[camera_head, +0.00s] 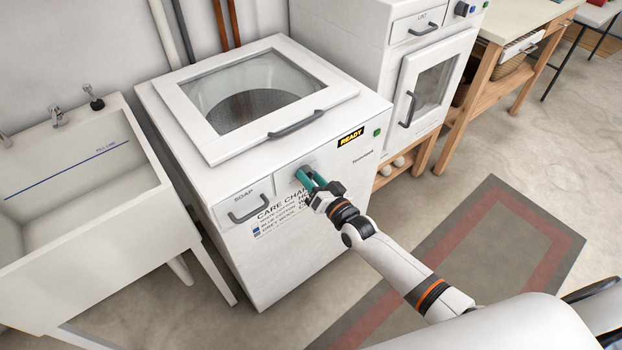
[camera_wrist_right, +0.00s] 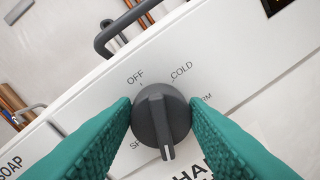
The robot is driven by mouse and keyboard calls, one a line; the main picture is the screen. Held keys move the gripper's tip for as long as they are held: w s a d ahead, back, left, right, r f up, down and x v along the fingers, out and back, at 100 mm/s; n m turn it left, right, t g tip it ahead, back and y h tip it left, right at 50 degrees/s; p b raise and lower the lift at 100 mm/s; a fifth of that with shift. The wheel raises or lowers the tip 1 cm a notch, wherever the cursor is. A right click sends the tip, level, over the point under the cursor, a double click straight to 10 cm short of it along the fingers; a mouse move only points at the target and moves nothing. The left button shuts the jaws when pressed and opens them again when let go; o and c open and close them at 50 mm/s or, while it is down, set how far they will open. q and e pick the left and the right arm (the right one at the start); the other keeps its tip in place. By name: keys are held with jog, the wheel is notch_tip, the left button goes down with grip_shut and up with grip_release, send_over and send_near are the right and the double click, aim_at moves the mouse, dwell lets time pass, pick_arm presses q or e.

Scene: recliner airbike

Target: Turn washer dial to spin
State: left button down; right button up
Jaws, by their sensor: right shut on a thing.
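The washer (camera_head: 330,240) is a white top-loader with its lid closed. Its dial (camera_wrist_right: 160,118) is a dark grey round knob with a raised ridge running nearly up and down in the right wrist view. OFF shows above left of the dial, COLD above right, part of a label ending in RM at right, and SP at lower left, the rest hidden by a finger. I cannot tell which label the dial points at. My right gripper (camera_wrist_right: 160,125) has its green textured fingers closed on both sides of the dial. My left gripper is not in view.
A soap drawer (camera_head: 245,203) is left of the dial, and a lid handle (camera_head: 296,124) is above. A lit READY display (camera_head: 351,137) is to the right. A white sink (camera_head: 85,185) stands at left, a dryer (camera_head: 430,80) at right. A rug (camera_head: 480,245) lies on the floor.

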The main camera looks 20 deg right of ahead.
jog(key=shift+f+m+g+b, duration=0.15)
jog(key=shift+m+b, duration=0.35)
jog(key=shift+m, duration=1.25)
jog(key=shift+f+m+g+b, duration=0.1)
jog(key=shift+m+g+b, duration=0.25)
jog(key=shift+m, duration=1.4)
jog(key=o, duration=1)
jog(key=shift+d+r, duration=0.1)
jog(key=shift+r, duration=0.05)
jog(key=shift+s, duration=0.1)
jog(key=v, duration=1.1)
jog(key=shift+s+d+b, duration=0.25)
jog(key=shift+s+b, duration=0.1)
jog(key=shift+b, duration=0.05)
jog(key=shift+f, duration=0.2)
